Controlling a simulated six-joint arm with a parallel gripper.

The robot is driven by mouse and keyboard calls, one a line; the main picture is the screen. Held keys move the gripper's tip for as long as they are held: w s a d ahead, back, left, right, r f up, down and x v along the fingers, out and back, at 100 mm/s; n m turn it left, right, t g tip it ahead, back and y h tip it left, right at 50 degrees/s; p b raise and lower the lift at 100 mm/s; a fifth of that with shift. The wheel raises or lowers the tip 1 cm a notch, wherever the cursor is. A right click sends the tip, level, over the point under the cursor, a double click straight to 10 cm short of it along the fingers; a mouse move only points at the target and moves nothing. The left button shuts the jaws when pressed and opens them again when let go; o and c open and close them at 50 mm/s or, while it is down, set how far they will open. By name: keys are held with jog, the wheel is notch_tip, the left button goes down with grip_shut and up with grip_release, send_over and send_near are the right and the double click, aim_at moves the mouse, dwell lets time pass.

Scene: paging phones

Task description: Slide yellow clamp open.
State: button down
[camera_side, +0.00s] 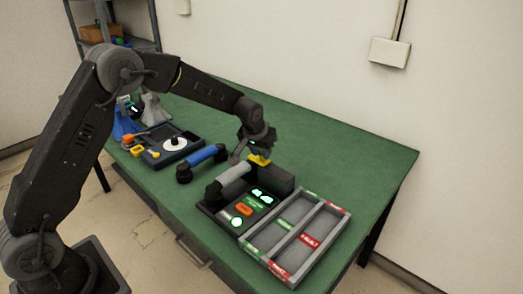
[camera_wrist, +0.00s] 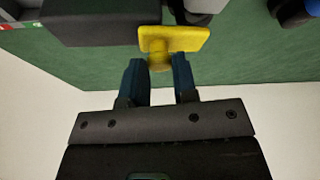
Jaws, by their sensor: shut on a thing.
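The yellow clamp (camera_side: 259,160) sits at the back of the black phone unit, by its dark raised block (camera_side: 274,179). In the wrist view the clamp (camera_wrist: 176,38) shows a flat yellow plate with a round stem below it. My gripper (camera_wrist: 160,72) has its two dark blue fingers on either side of the stem and is shut on it. In the side view my gripper (camera_side: 258,148) comes down on the clamp from above. The grey handset (camera_side: 234,177) lies beside the block, on the unit. The fingertips are partly hidden by the clamp.
A grey two-slot tray (camera_side: 319,208) with green and red labels stands right of the unit. A blue handset (camera_side: 203,156) lies left of it. A dark tray (camera_side: 172,146) with a white disc is further left. The green table (camera_side: 345,150) is clear at the back right.

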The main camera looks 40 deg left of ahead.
jog(key=shift+d, duration=2.75)
jog(key=c, duration=0.9)
grip_release()
jog(key=shift+r, duration=0.1)
jog(key=v, duration=1.3)
jog(key=shift+s+r, duration=0.25)
